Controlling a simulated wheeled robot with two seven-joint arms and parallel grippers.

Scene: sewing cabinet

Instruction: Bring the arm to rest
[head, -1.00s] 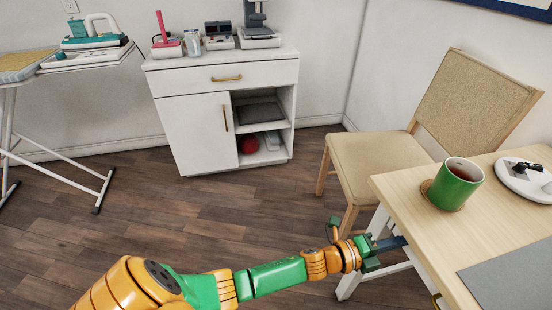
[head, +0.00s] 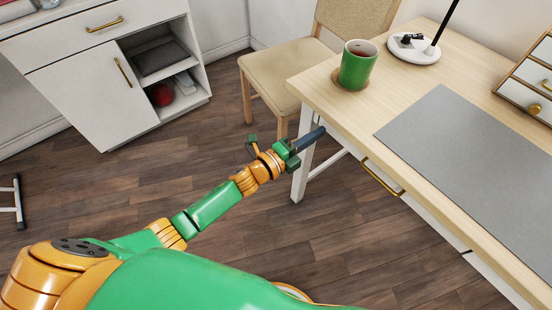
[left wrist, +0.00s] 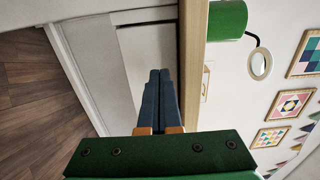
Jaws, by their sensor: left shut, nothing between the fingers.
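My left gripper (head: 316,135) is at the end of the green and orange arm that reaches in from the lower left of the head view. Its dark blue fingers are together and empty, pointing at the near left corner of the desk (head: 330,105). In the head view the fingertips overlap the desk's side and white leg; I cannot tell whether they touch. In the left wrist view the shut fingers (left wrist: 157,95) point towards white surfaces beside the desk's wooden edge (left wrist: 194,60). My right gripper is not in view.
A green cup (head: 357,65) stands on a coaster near the desk's left corner, close to my left gripper. A chair (head: 280,75) stands behind, and a white cabinet (head: 80,95) is at upper left. Open wood floor (head: 130,185) lies left of the arm.

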